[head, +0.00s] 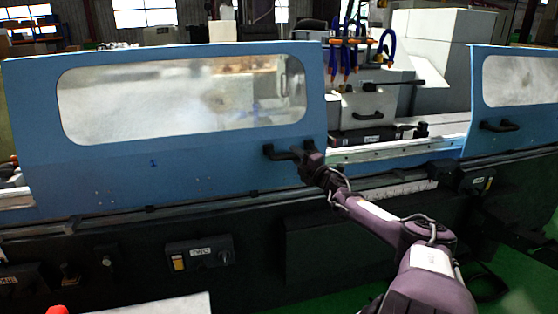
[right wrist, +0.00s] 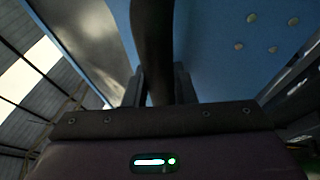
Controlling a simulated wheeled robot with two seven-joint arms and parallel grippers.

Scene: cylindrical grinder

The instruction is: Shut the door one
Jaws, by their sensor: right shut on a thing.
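Door one (head: 110,160) is the large blue panel with a window, marked with a small "1", on the left of the grinder in the head view. Its black handle (head: 270,151) is at its lower right. My right gripper (head: 298,156) is at this handle. In the right wrist view the dark handle bar (right wrist: 152,40) passes between the fingers of my right gripper (right wrist: 158,88), which is shut on it. An open gap lies between door one and the second blue door on the right. My left gripper is not in view.
The second blue door (head: 512,130) has its own black handle (head: 500,125). The gap shows a grinding head with blue hoses (head: 388,47) and a pale rail (head: 390,148). A control box with a switch (head: 200,254) sits on the dark machine base below door one.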

